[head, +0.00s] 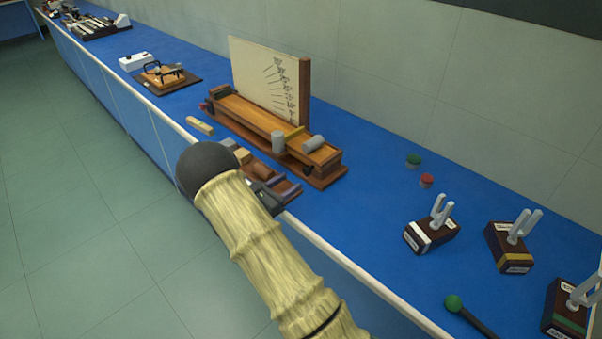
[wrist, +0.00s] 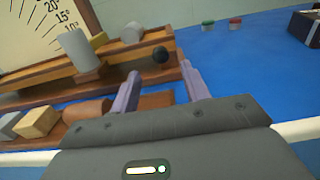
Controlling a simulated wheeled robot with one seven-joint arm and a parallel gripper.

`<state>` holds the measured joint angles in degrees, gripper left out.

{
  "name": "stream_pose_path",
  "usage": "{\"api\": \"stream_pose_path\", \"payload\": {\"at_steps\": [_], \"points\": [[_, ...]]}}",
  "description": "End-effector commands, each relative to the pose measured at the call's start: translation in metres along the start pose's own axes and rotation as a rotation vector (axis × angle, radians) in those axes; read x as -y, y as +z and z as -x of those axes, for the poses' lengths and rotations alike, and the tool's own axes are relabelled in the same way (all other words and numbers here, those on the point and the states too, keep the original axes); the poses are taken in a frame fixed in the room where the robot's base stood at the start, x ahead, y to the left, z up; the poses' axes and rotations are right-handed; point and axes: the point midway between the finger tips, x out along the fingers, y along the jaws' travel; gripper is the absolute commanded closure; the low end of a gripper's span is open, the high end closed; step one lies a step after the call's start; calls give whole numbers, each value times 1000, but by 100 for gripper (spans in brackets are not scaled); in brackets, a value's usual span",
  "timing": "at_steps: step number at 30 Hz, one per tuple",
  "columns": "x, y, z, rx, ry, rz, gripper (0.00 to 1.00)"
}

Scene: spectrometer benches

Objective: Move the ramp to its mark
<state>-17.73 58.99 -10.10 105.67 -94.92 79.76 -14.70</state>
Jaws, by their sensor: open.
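The wooden ramp (head: 262,123) lies along the blue bench in front of a cream angle board. In the wrist view the ramp (wrist: 112,60) runs across behind my fingers, with a dark round knob (wrist: 160,54) at its near side. A grey cylinder (head: 278,141) and a second grey cylinder (head: 313,143) are at its right part. My gripper (wrist: 163,88) is open, its two lilac fingers apart and pointing toward the ramp's knob end. I see nothing between the fingertips. In the head view my arm partly hides the gripper. I cannot make out the ramp's mark.
The angle board (head: 263,78) stands behind the ramp. A rack of small blocks (wrist: 75,124) lies in front, close to my gripper. Green (head: 413,161) and red (head: 426,180) lidded pots and tuning-fork boxes (head: 431,234) stand to the right. Bare blue bench lies between.

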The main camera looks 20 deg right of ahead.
Motion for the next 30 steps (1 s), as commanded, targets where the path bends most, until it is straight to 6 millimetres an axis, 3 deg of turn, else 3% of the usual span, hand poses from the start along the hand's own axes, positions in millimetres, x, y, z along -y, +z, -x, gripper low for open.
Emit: {"api": "stream_pose_path", "payload": {"at_steps": [9,21,22,28,30], "points": [[0,1,-52,0,-2,-1,54],[0,0,-63,-1,1,0,54],[0,0,-63,-1,1,0,56],[0,0,-63,-1,1,0,95],[0,0,-63,-1,1,0,100]]}}
